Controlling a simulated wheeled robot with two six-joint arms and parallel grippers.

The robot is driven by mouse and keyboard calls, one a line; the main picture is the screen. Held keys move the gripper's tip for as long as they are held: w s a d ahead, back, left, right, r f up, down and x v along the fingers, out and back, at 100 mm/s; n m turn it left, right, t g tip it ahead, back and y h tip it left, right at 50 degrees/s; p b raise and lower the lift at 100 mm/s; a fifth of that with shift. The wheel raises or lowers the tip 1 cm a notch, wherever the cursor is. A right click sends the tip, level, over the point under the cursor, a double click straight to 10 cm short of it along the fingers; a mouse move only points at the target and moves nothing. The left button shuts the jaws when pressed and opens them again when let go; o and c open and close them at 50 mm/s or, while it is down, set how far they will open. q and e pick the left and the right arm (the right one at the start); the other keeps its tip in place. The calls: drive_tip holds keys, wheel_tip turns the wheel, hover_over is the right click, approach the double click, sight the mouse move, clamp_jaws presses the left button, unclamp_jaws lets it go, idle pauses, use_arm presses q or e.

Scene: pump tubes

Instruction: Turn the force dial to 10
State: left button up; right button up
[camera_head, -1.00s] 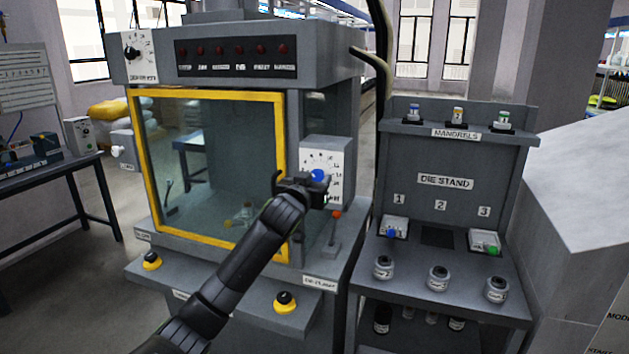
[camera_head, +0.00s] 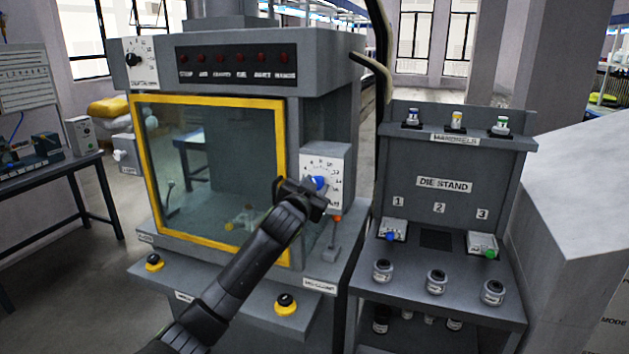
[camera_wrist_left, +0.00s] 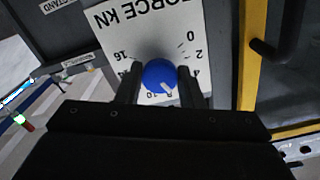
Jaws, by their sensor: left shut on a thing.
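The force dial is a blue round knob (camera_wrist_left: 160,76) on a white plate marked FORCE KN (camera_wrist_left: 140,30). In the head view the plate (camera_head: 335,165) is on the right side of the machine, and the blue knob (camera_head: 319,183) shows just above my gripper. My left gripper (camera_wrist_left: 160,82) is shut on the knob, one finger on each side. In the wrist view the knob's white mark points down, close to the 8, with the 10 beside it. Part of the scale is hidden by the fingers. My right gripper is in neither view.
The yellow-framed machine door (camera_head: 208,95) is left of the dial. An orange-tipped lever (camera_head: 334,228) stands below it. The die stand (camera_head: 445,150) with mandrels and dies is to the right. Yellow-and-black buttons (camera_head: 286,304) sit on the machine's front ledge.

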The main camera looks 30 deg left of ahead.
use_arm(q)
drive_tip(key=m+p, duration=0.7)
drive_tip(key=m, duration=0.3)
drive_tip(key=shift+r, duration=0.1)
drive_tip(key=shift+m, duration=0.5)
drive_tip(key=o, duration=1)
drive_tip(key=shift+c, duration=0.2)
drive_tip(key=shift+s, duration=0.1)
drive_tip(key=b+v, duration=0.3)
drive_tip(key=v, duration=1.4)
drive_tip(key=shift+s+b, duration=0.15)
drive_tip(key=shift+b, duration=0.25)
